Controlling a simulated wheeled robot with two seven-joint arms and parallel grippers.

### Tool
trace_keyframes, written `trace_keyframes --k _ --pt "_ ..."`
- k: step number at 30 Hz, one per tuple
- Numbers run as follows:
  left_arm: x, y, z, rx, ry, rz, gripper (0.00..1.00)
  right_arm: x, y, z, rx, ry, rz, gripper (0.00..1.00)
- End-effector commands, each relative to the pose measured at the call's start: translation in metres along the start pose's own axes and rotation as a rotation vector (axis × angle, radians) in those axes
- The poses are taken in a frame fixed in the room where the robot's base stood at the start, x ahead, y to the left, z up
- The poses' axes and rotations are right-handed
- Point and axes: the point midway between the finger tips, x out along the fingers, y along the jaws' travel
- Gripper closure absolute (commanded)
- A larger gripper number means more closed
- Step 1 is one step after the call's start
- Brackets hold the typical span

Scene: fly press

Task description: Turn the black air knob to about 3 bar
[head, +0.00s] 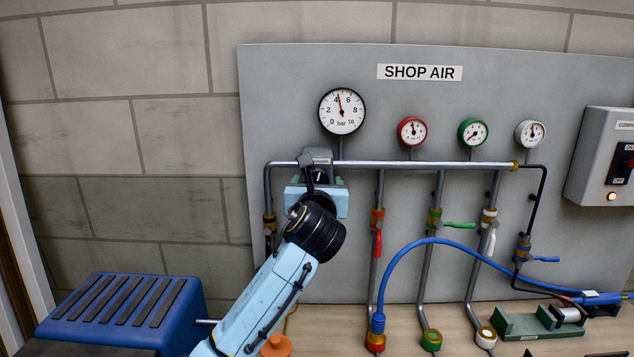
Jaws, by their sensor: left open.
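The large white gauge (342,111) on the grey panel is marked in bar from 0 to 10. Its red needle points just left of straight up, a little past the 4. Below it, a grey block (317,155) sits on the pipe. My left gripper (319,184) is open, up against the panel just under this block. The gripper and wrist cover most of the area where the black knob would be, so I cannot make out the knob clearly or tell whether the fingers touch it. My right gripper is not in view.
Smaller red (412,131), green (473,132) and white (530,134) gauges sit right of the big one. Valves with red (378,243), green (460,225) and white levers hang below. A blue hose (386,272) arches rightward. A blue slatted box (125,310) stands lower left.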

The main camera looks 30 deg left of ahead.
Motion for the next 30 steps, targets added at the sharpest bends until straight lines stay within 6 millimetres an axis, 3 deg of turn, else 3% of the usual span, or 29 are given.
trace_keyframes --k 11,22,30 --pt "0.0060 0.0001 -0.0001 -0.001 0.000 0.000 0.32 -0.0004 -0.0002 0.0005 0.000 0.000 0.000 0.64" --pt "0.0057 0.0000 -0.0002 0.000 0.000 0.000 0.77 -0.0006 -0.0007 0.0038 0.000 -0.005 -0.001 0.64" --pt "0.0057 0.0001 0.0006 -0.032 0.001 0.000 0.77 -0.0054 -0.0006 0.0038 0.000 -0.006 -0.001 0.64"
